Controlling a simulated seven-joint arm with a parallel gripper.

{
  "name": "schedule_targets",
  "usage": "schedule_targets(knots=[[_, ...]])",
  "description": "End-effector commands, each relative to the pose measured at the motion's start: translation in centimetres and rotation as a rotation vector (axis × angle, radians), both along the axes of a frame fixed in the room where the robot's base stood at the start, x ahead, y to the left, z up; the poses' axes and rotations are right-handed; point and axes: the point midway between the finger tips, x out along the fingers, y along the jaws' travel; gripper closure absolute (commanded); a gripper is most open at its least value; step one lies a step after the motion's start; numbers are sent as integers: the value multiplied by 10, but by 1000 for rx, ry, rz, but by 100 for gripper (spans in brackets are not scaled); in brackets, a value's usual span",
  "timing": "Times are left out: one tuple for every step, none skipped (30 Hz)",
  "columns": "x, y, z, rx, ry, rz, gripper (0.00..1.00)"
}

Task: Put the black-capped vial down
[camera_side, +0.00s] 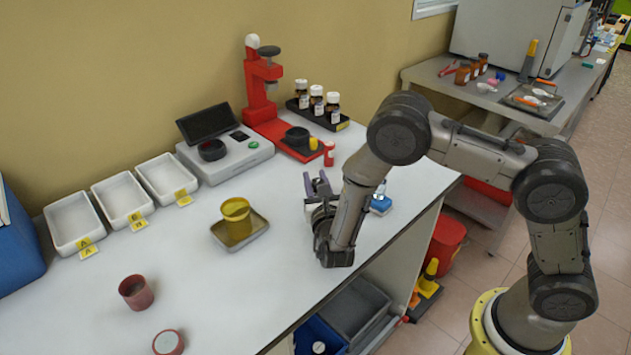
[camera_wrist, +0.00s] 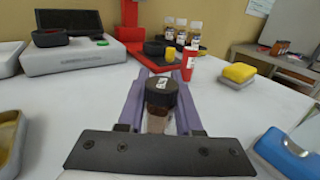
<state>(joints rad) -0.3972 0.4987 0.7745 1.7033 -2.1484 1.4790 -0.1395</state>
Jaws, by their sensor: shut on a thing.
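The black-capped vial (camera_wrist: 161,93) stands between the purple fingers of my gripper (camera_wrist: 160,78) in the wrist view, with its brown body below the cap. My gripper is shut on it. In the side view my gripper (camera_side: 318,184) is low over the white bench (camera_side: 270,285), near its right edge. The vial is mostly hidden there by the fingers. I cannot tell whether its base touches the bench.
A small red cylinder (camera_side: 329,153) and the red press (camera_side: 263,90) stand behind my gripper. A blue item (camera_side: 380,205) lies right.

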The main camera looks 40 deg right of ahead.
Motion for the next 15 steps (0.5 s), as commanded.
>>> schedule_targets(knots=[[0,0,-4,-1,0,0,100],[0,0,-5,-1,-1,0,100],[0,0,-5,0,-2,0,100],[0,0,-5,1,-3,0,100],[0,0,-5,1,-3,1,100],[0,0,-5,1,-3,1,100],[0,0,-5,1,-3,0,100],[0,0,-5,1,-3,1,100],[0,0,-5,1,-3,1,100],[0,0,-5,0,-2,1,100],[0,0,-6,0,-2,1,100],[0,0,-7,0,-1,0,100],[0,0,-8,0,-1,0,100],[0,0,-8,0,-1,0,64],[0,0,-8,1,-2,0,57]])
